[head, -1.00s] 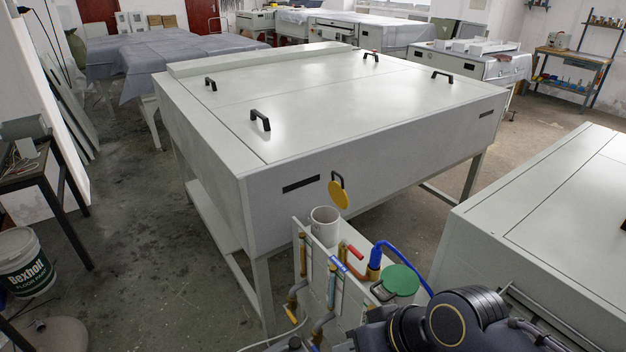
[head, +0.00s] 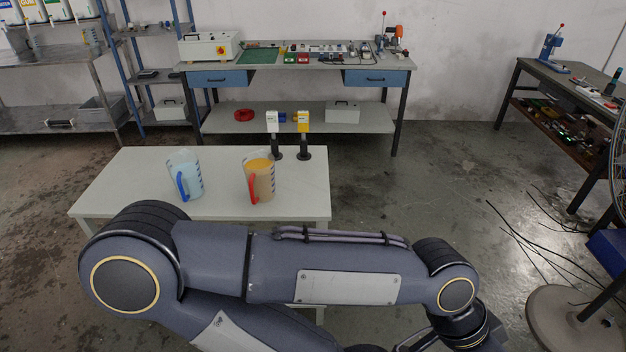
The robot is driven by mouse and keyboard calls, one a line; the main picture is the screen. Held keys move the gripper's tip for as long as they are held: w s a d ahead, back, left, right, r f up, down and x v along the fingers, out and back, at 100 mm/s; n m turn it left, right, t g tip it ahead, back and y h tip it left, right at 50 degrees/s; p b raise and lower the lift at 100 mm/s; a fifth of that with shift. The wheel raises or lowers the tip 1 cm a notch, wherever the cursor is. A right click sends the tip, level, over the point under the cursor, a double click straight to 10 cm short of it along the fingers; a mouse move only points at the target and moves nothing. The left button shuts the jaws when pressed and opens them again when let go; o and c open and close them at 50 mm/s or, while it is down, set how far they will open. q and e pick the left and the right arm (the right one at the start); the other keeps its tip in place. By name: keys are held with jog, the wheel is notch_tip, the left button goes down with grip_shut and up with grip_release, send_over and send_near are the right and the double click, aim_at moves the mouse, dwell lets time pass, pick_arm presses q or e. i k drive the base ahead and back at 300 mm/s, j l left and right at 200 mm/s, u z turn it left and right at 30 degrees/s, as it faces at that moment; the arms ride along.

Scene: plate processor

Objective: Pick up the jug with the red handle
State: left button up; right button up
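The jug with the red handle (head: 263,178) stands upright on a small light table (head: 224,207). It holds an orange-brown liquid, and its handle is on the left side. A second jug with a blue handle (head: 186,173) and pale blue contents stands to its left. One of my arms lies across the front of the view, between me and the table, well apart from the jugs. Neither gripper's fingers show in the head view.
Two dark stands with a white tag (head: 273,123) and a yellow tag (head: 303,122) stand behind the red-handled jug. A workbench (head: 290,66) is at the back wall. A dark table (head: 570,95) is at the right, with cables on the floor. Open floor lies right of the small table.

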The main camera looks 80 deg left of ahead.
aim_at(258, 166)
jog(key=u, duration=3.25)
jog(key=z, duration=1.65)
jog(key=k+z, duration=0.1)
jog(key=z, duration=2.1)
jog(key=k+z, duration=0.1)
jog(key=z, duration=0.45)
jog(key=u, duration=4.25)
